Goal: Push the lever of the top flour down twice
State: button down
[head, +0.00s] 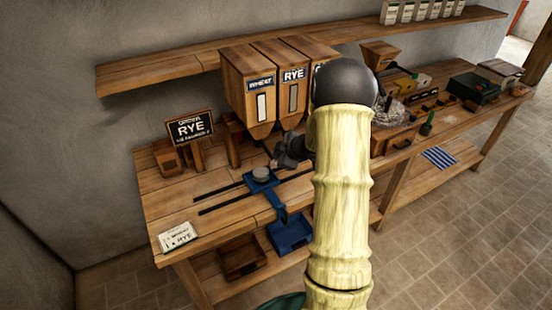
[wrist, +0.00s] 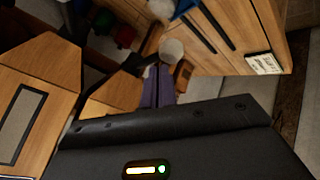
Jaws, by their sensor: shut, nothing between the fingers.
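Wooden flour hoppers stand on the bench in the head view: one marked WHEAT (head: 247,92), one marked RYE (head: 283,92), and a third whose label my arm hides. An order card (head: 178,236) lies at the bench's front left; its lower line reads RYE and its upper line is too small to read surely. My gripper (head: 274,159) is shut and empty, low in front of the RYE hopper. In the wrist view its fingers (wrist: 154,88) show beside a hopper chute (wrist: 112,92). A grey cup (head: 261,173) sits on a blue carriage (head: 263,183).
The carriage rides on dark rails (head: 222,206) along the bench. A chalk sign (head: 190,128) reading RYE stands at left. A blue tray (head: 289,233) and a wooden tray (head: 242,257) are on the lower shelf. A mill and tools crowd the right; the bench's front left is mostly clear.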

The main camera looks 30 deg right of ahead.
jog(key=shift+f+b, duration=1.45)
jog(key=shift+f, duration=0.5)
dwell(2.0)
dwell(0.5)
jog(key=shift+r+p, duration=3)
jog(key=shift+r, duration=0.05)
jog(key=shift+r, duration=0.1)
notch_tip(320, 180, up, 5)
jog(key=p, duration=0.5)
